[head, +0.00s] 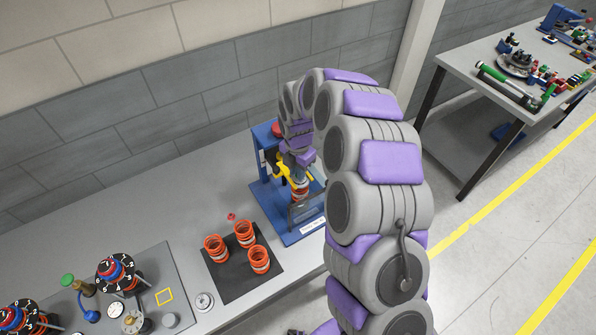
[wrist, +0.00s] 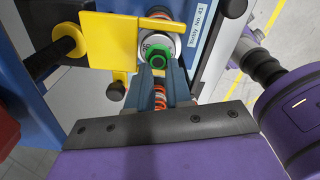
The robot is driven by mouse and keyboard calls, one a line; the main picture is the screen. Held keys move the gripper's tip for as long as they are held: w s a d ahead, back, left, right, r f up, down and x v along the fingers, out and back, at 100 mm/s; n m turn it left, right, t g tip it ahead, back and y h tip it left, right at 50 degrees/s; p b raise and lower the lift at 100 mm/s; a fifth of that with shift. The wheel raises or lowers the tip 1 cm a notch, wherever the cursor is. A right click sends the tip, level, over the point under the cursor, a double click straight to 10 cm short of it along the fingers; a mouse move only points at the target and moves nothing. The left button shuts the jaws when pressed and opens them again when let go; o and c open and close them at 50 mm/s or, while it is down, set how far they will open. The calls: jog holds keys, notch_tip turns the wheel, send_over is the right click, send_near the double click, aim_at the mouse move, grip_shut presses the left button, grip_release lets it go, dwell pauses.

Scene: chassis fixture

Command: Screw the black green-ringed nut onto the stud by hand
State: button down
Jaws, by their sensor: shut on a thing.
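The black green-ringed nut (wrist: 160,59) shows in the middle of the wrist view, in front of a pale round disc (wrist: 155,44). My gripper (wrist: 161,72) reaches up to it with two blue-grey fingers and is shut on it. The stud is hidden behind the nut, so I cannot tell how far the thread engages. An orange coil (wrist: 160,97) shows between the fingers. In the head view my arm reaches down to the blue fixture (head: 264,194) by the wall, and the nut is too small and covered to make out.
A yellow plate (wrist: 108,38) and yellow knob (wrist: 68,42) sit close left of the nut. Several orange coils stand on a dark mat (head: 228,289). A grey panel (head: 150,275) with dials lies left. A second table (head: 460,65) stands far right.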

jog(key=m, duration=0.3)
jog(key=shift+f, duration=0.25)
jog(key=m, duration=0.4)
jog(key=m+b, duration=0.1)
jog(key=m, duration=0.1)
jog(key=shift+w+f, duration=0.2)
jog(key=shift+w, duration=0.05)
jog(key=m, duration=0.5)
jog(key=shift+w+f, duration=0.1)
jog(key=shift+w, duration=0.15)
jog(key=m, duration=0.4)
jog(key=shift+w, duration=0.15)
jog(key=c, duration=1)
grip_release()
jog(key=shift+w, duration=0.15)
jog(key=shift+o, duration=0.2)
jog(key=shift+r, duration=0.2)
jog(key=shift+a+r, duration=0.1)
